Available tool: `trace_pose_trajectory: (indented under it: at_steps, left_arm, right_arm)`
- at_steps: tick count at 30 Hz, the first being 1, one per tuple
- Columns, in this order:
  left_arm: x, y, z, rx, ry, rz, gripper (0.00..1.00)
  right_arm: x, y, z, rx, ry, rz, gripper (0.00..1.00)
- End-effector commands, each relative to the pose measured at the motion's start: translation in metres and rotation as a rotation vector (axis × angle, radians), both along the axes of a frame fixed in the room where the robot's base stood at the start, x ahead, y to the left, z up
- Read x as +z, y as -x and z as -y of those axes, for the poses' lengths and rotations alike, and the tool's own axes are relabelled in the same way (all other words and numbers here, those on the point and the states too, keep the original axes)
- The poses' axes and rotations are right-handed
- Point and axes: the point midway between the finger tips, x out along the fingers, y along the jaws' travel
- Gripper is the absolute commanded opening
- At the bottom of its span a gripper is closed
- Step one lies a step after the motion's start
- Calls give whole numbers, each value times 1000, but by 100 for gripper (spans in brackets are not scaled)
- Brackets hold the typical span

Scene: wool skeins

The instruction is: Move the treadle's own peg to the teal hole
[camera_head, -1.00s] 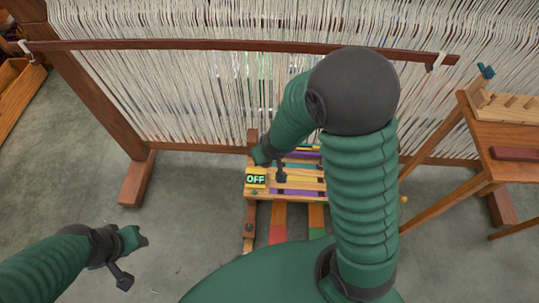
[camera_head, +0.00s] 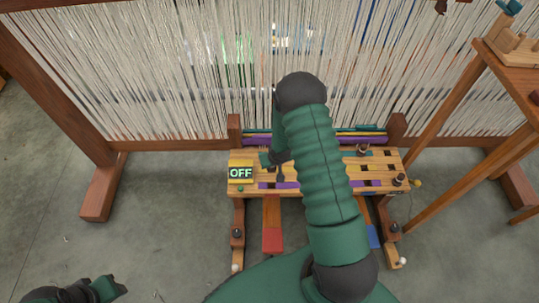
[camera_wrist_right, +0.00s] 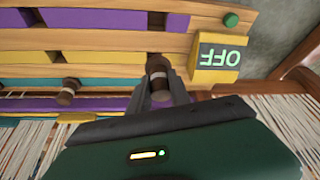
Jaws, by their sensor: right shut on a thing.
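My right gripper (camera_wrist_right: 160,98) is shut on a dark brown peg (camera_wrist_right: 158,72) with a pale band, at the slotted wooden peg board (camera_wrist_right: 210,12). I cannot tell whether the peg's lower end is in a hole. In the head view my right gripper (camera_head: 271,162) is over the board's left part, beside the yellow OFF display (camera_head: 241,173), and my arm hides the board's middle. Teal strips (camera_wrist_right: 100,84) show in the board in the wrist view; no single teal hole stands out. My left gripper (camera_head: 112,288) is low at the left, empty, its jaws unclear.
Another peg (camera_wrist_right: 67,91) stands in the board; more pegs (camera_head: 362,150) show at its right. Red (camera_head: 272,238) and blue (camera_head: 374,236) treadles extend from below it. Loom threads (camera_head: 180,80) hang behind. A wooden stand (camera_head: 450,103) is at the right. The floor at left is clear.

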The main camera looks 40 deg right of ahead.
Motion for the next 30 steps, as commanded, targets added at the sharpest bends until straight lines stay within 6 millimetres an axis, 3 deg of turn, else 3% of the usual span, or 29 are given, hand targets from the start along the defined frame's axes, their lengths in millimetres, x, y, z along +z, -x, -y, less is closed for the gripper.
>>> trace_pose_trajectory:
  at_steps: [1,6,11,14,19,30]
  left_arm:
    - [-12,0,0,0,0,0,36]
    - [-32,0,0,0,0,-1,36]
    - [-40,0,0,0,0,-1,36]
    - [-46,0,0,0,0,-1,36]
    - [-66,0,0,0,0,-1,36]
    - [-65,0,0,0,0,0,36]
  right_arm:
    - [-8,-13,13,-4,1,5,0]
    - [-14,-54,47,-4,0,3,0]
    - [-13,-78,66,-1,0,0,0]
    - [-19,-81,69,0,-1,-3,0]
    - [-48,-81,68,2,0,-3,0]
    - [-50,-81,68,1,0,-2,0]
